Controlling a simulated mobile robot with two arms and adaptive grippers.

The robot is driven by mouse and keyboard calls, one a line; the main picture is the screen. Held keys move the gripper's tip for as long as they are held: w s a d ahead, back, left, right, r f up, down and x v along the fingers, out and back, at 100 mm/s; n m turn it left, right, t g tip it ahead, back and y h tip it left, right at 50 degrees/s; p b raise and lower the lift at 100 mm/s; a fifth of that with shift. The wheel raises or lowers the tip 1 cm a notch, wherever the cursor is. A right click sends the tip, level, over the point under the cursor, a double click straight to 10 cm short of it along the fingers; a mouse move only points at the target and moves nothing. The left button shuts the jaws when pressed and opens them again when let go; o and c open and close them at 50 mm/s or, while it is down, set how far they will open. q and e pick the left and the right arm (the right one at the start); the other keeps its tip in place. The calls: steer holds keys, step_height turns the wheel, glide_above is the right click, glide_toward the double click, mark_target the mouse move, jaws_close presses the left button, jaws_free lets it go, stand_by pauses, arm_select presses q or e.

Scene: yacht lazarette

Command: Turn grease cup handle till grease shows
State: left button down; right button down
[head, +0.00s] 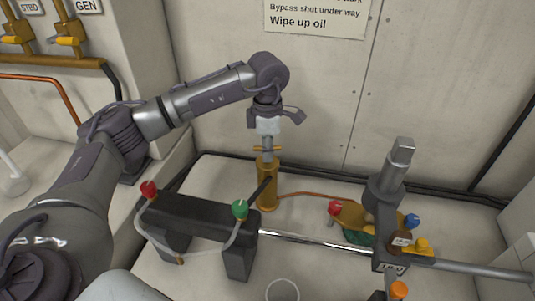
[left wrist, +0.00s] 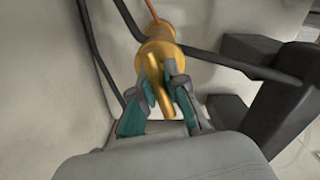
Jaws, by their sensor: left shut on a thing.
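The brass grease cup (head: 266,190) stands upright on the pale ledge, with a crossbar handle (head: 259,149) at its top. My left gripper (head: 267,147) points straight down over it, shut on the handle. In the left wrist view the gripper's fingers (left wrist: 161,90) sit on both sides of the brass handle bar (left wrist: 153,72), with the cup body (left wrist: 160,50) beyond. A copper pipe (head: 312,195) runs from the cup's base to the right. I cannot make out any grease. My right gripper is not in view.
A black block (head: 200,215) with red and green knobs stands close in front of the cup. A grey post (head: 392,175) with a brass fitting and coloured knobs stands to the right. A wall with a notice (head: 315,15) is behind.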

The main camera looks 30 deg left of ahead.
arm_select(q)
steer(key=shift+r+m+b, duration=0.1)
steer(key=shift+m+b, duration=0.5)
steer(key=shift+m, duration=1.3)
steer(key=c, duration=1.1)
jaws_free()
step_height(320, 180, up, 12)
steer(key=shift+f, duration=0.1)
